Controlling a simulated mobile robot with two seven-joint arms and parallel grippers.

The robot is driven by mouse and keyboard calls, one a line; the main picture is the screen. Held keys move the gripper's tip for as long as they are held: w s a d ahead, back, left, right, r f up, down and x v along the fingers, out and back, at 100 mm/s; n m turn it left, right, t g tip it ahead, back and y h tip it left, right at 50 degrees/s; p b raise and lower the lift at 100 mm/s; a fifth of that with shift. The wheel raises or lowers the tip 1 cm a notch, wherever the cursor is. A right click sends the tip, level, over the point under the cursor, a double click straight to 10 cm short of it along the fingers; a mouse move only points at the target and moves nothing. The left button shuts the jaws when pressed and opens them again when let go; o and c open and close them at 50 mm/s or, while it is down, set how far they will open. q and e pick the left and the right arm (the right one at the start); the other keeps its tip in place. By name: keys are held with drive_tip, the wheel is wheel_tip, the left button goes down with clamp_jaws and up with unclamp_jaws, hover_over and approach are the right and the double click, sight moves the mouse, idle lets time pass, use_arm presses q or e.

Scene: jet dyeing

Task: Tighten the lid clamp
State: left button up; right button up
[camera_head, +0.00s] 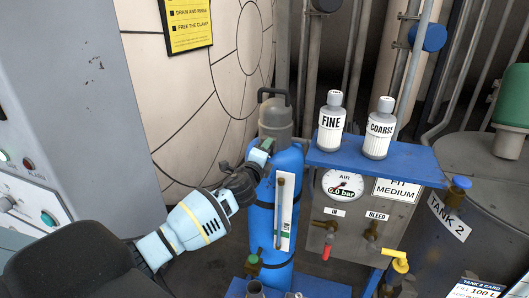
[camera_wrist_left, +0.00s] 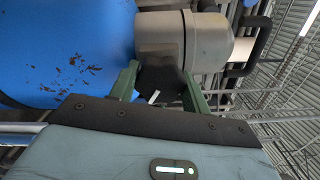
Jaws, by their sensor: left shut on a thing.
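A blue upright vessel (camera_head: 262,215) stands near the middle of the head view, with a grey lid (camera_head: 275,118) and a dark loop handle on top. My left gripper (camera_head: 262,150) reaches it from the left, just below the lid. In the left wrist view, its green fingers (camera_wrist_left: 162,88) stand on both sides of a black clamp knob (camera_wrist_left: 160,76) beside the grey lid (camera_wrist_left: 180,38), and they are shut on it. A white mark shows on the knob. In the head view the knob cannot be made out behind the gripper. My right gripper is out of view.
Right of the vessel, a blue shelf (camera_head: 400,160) carries the FINE bottle (camera_head: 331,128) and the COARSE bottle (camera_head: 378,138). Below are an air gauge (camera_head: 342,184) reading 0.0 bar and valves. Tank 2 (camera_head: 455,235) stands right, a grey cabinet (camera_head: 75,90) left.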

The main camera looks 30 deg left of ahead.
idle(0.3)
use_arm(q)
drive_tip(key=o, duration=1)
drive_tip(key=v, duration=0.8)
drive_tip(key=shift+w+a, duration=0.1)
